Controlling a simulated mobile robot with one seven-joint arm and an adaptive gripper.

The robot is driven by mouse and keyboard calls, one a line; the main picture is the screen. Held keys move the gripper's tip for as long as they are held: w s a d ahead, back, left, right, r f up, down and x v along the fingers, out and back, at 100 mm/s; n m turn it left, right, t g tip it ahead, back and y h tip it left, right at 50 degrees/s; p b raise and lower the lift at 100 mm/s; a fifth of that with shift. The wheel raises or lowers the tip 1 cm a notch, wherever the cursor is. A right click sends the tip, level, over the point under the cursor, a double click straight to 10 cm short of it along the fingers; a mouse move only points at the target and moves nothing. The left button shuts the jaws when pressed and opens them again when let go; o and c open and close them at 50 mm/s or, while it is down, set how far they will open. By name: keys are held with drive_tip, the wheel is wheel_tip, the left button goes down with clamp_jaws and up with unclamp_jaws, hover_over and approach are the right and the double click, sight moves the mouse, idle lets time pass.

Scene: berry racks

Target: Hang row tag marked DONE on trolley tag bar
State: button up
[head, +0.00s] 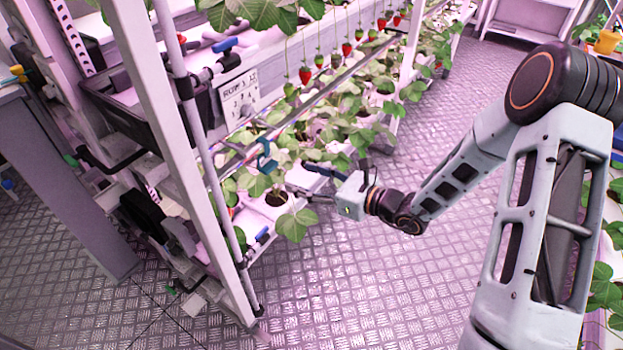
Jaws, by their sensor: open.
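My gripper (308,182) is at the centre of the head view, at the end of my arm reaching in from the right. Its dark fingers point left toward the strawberry rack, apart and with nothing seen between them. A white plate (240,94) with printed dark characters, perhaps "ROW" and numbers, is on the rack end, up and left of my gripper. I cannot make out the word DONE on any tag. I cannot tell which part is the trolley tag bar.
The rack's white upright post (168,130) and leafy plants (292,222) stand close to my gripper. Red strawberries (305,75) hang above. A grey cabinet (75,190) is at left. More plants (605,290) line the right edge. The metal aisle floor (400,285) is clear.

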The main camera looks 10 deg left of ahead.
sight(273, 167)
drive_tip(key=shift+b+x, duration=1.55)
drive_tip(key=shift+x, duration=3.75)
drive_tip(key=shift+s, duration=0.1)
drive_tip(key=c, duration=1.1)
drive_tip(key=shift+o, duration=0.2)
drive_tip(key=shift+r, duration=0.1)
drive_tip(key=shift+r+p, duration=0.65)
drive_tip(key=shift+r, duration=0.1)
drive_tip(key=shift+r, duration=0.2)
drive_tip(key=f+p+v, duration=0.1)
drive_tip(key=v, duration=0.6)
drive_tip(key=shift+f, duration=0.2)
